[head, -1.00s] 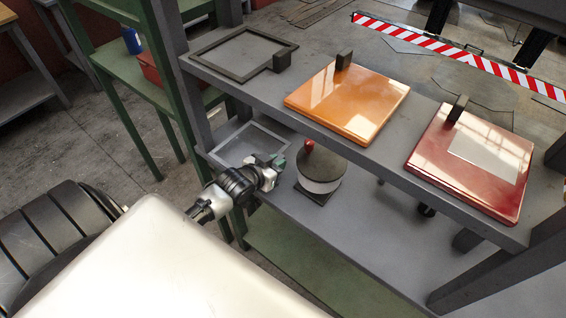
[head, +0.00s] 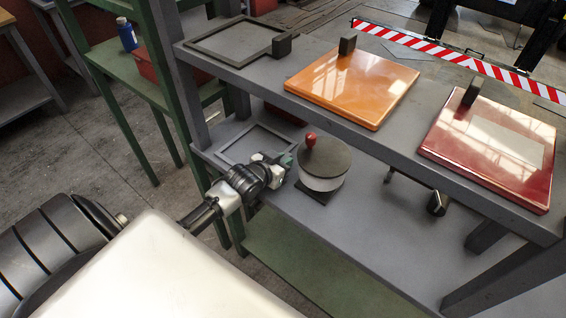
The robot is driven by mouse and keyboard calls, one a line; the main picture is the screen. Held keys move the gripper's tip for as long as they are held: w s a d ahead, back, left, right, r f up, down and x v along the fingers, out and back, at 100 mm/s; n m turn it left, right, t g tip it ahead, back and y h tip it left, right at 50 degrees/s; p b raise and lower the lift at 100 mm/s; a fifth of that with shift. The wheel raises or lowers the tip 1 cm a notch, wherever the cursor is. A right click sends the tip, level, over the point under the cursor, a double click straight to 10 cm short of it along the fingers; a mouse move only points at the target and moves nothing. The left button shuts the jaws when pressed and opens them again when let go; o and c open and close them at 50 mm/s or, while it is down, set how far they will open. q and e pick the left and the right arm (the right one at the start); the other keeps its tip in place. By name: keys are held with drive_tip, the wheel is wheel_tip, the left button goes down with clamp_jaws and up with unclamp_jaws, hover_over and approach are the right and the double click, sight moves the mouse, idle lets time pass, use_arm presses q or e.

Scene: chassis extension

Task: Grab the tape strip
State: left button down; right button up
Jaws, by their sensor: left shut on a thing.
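My left gripper (head: 286,161) reaches in over the lower shelf from the left. Its tip is right beside the left edge of a round white holder (head: 322,182) with a dark disc top (head: 330,158) and a red knob (head: 311,139). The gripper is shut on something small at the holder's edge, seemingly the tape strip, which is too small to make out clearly. A teal patch shows at the fingertips. The holder stands on a dark square base (head: 314,193). My right gripper is not in view.
The upper shelf (head: 262,82) carries an orange panel (head: 355,85), a red panel (head: 440,138) and an empty dark frame (head: 200,48), and overhangs the lower shelf. Another empty frame (head: 226,155) lies behind my left gripper. The lower shelf (head: 385,235) is clear to the right.

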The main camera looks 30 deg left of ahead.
use_arm(q)
drive_tip(key=c, duration=1.1)
unclamp_jaws()
drive_tip(key=shift+f, duration=0.1)
drive_tip(key=shift+o, duration=0.2)
drive_tip(key=v, duration=1.1)
drive_tip(key=o, duration=0.3)
drive_tip(key=shift+s+r, duration=0.3)
drive_tip(key=shift+s, duration=0.15)
